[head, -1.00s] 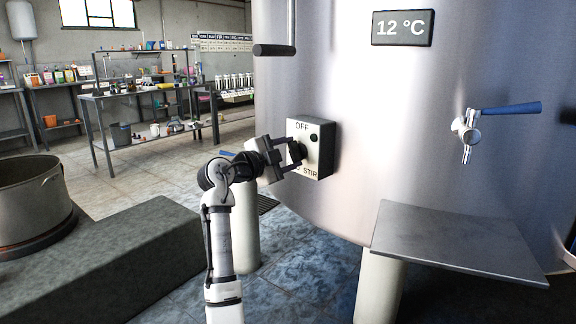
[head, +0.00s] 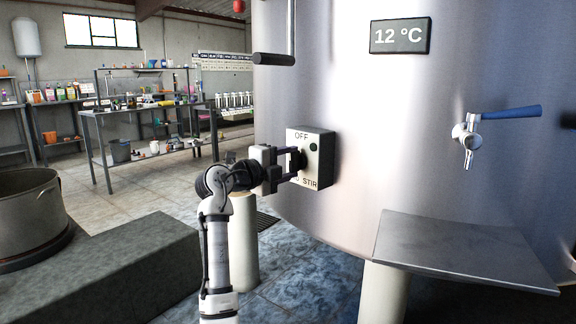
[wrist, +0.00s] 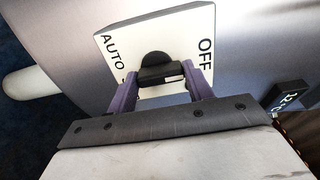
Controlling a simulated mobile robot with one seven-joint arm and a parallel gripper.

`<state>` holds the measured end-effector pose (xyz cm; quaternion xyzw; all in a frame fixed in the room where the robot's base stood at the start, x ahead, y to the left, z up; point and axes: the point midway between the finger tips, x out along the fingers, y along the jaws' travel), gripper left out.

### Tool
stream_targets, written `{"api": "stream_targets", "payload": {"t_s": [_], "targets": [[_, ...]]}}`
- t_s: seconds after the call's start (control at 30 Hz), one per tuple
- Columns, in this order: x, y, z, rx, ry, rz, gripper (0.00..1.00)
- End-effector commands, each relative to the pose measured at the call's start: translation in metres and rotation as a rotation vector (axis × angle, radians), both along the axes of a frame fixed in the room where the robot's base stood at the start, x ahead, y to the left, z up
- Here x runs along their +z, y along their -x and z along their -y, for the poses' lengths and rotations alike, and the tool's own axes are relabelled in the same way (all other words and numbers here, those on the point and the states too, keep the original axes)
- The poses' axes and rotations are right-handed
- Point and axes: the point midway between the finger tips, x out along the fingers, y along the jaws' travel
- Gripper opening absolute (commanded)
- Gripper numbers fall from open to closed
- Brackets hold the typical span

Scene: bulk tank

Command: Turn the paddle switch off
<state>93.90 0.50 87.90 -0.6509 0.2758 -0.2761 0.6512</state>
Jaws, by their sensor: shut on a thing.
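The paddle switch is a black knob (wrist: 158,72) on a pale switch box (head: 321,160) fixed to the steel tank wall. The box face reads OFF at the top and STIR at the bottom in the head view; AUTO and OFF show in the wrist view. My gripper (head: 296,164) reaches the box from the left. Its two fingers (wrist: 160,88) are shut on the black paddle, one on each side. The fingers hide part of the lower lettering.
The tank (head: 360,110) carries a 12 °C display (head: 400,36), a blue-handled tap (head: 470,135) and a dark-ended lever (head: 274,59) above the box. A metal shelf (head: 465,250) juts out at lower right. A grey block (head: 120,260) and a pot (head: 30,215) stand at left.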

Motion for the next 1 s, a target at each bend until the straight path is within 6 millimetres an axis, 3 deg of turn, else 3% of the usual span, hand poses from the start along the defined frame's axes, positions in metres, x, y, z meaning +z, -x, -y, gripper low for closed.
{"api": "stream_targets", "payload": {"t_s": [0.3, 0.33, 0.47, 0.8, 1.0], "targets": [[-0.001, 0.001, 0.001, -0.004, -0.002, -0.002, 0.28], [-0.001, 0.001, 0.001, -0.004, -0.001, -0.001, 0.55], [-0.001, 0.001, 0.001, -0.003, -0.001, -0.001, 0.72], [0.000, 0.002, -0.002, -0.001, 0.001, -0.001, 0.73], [0.000, 0.021, -0.023, 0.002, 0.001, 0.000, 0.73]]}}
